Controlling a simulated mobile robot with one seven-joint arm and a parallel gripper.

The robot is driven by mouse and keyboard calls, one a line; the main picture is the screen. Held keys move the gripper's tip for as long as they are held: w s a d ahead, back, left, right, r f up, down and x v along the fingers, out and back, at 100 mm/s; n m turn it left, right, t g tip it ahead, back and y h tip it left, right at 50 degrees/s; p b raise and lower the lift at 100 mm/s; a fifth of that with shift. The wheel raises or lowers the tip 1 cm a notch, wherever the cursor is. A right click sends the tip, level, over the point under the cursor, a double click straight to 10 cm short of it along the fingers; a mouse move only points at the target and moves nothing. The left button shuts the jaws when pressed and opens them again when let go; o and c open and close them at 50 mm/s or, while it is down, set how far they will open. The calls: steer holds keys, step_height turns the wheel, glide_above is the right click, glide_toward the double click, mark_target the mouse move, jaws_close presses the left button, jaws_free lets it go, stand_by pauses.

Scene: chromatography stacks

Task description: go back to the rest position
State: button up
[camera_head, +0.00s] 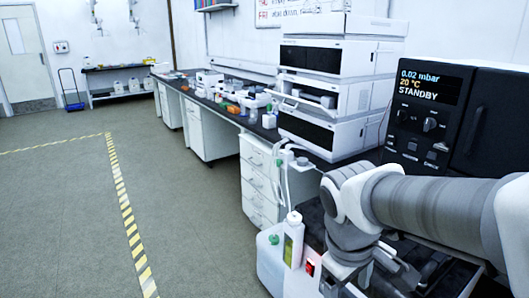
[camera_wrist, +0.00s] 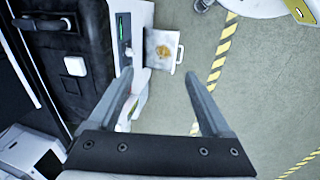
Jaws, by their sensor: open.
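My gripper (camera_wrist: 158,102) shows in the wrist view with its two fingers spread apart. It is open, and nothing is between the fingers. It hangs over the edge between the equipment on the left and the floor on the right. In the head view my arm reaches in from the right in front of the black unit, and my fingers cannot be made out there.
A black unit (camera_head: 440,120) reading STANDBY stands at the right. A white instrument stack (camera_head: 320,95) stands on the long bench. A white jug (camera_head: 270,262) and a bottle (camera_head: 293,240) stand low beside my arm. The floor (camera_head: 60,200) at left is clear, with striped tape (camera_head: 127,215).

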steer(key=s+r+m+t+y+p, duration=0.1)
steer(key=s+r+m+t+p, duration=0.1)
steer(key=r+p, duration=0.8)
steer(key=s+r+m+t+y+p, duration=0.1)
steer(key=s+r+m+t+p, duration=0.1)
steer(key=r+p, duration=0.8)
step_height(320, 180, up, 6)
steer(key=s+m, duration=0.1)
steer(key=m, duration=0.1)
steer(key=shift+m+p, duration=0.3)
steer(key=shift+p, duration=0.05)
steer(key=shift+a, duration=0.1)
